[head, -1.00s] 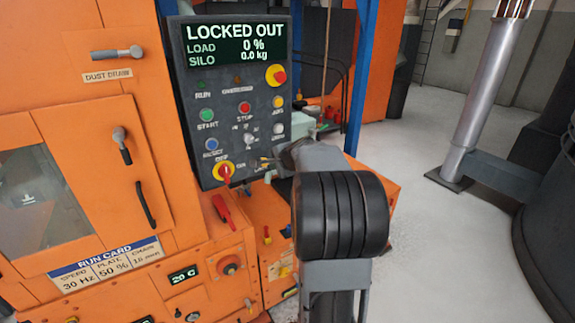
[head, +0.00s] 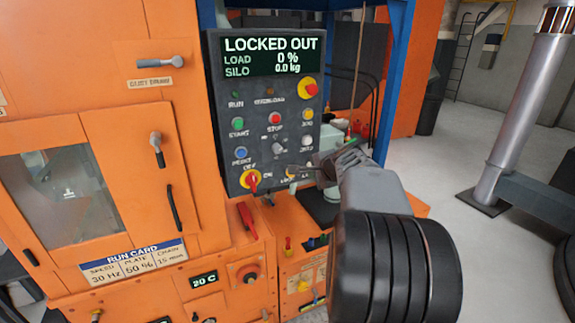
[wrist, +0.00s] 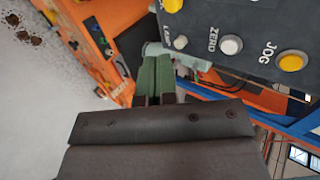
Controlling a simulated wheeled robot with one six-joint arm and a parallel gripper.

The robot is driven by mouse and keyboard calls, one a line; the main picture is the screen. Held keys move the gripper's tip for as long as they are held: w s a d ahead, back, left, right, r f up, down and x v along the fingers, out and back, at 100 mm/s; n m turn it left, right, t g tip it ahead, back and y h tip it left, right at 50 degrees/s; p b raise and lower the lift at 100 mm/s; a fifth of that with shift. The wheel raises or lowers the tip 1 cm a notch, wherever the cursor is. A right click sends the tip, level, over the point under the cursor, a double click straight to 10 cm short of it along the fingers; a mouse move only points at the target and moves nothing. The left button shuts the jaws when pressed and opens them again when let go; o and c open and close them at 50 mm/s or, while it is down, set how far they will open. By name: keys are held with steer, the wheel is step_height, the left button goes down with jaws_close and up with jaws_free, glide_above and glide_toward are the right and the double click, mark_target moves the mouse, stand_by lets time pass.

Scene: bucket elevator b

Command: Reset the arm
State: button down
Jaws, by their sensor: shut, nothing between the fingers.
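My arm reaches up in front of the control panel (head: 265,120), which reads LOCKED OUT, load 0 %, silo 0.0 kg. The panel (wrist: 240,30) is at the upper right there, with the ZERO and JOG buttons near the fingers. Whether the fingers touch the panel cannot be told.
An orange cabinet (head: 195,60) with handles and a window fills the left. A red lever (head: 247,218) sticks out below the panel. A blue post (head: 394,80) stands behind my arm. A silver pipe (head: 520,110) stands at right, with clear grey floor (head: 450,170) before it.

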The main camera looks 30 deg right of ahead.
steer(key=s+a+f+n+g, duration=0.2)
steer(key=s+a+n, duration=0.3)
steer(key=a, duration=0.3)
steer(key=s+a+f+n+g, duration=0.2)
steer(key=s+a+f+n, duration=0.2)
steer(key=s+a+n, duration=0.2)
steer(key=s+a+f+n+g+y+p, duration=0.1)
steer(key=s+a+f+n+g, duration=0.2)
steer(key=a, duration=0.9)
steer(key=shift+s+a+f+n, duration=0.15)
steer(key=shift+s+f+n, duration=0.25)
steer(key=shift+s+n, duration=1.8)
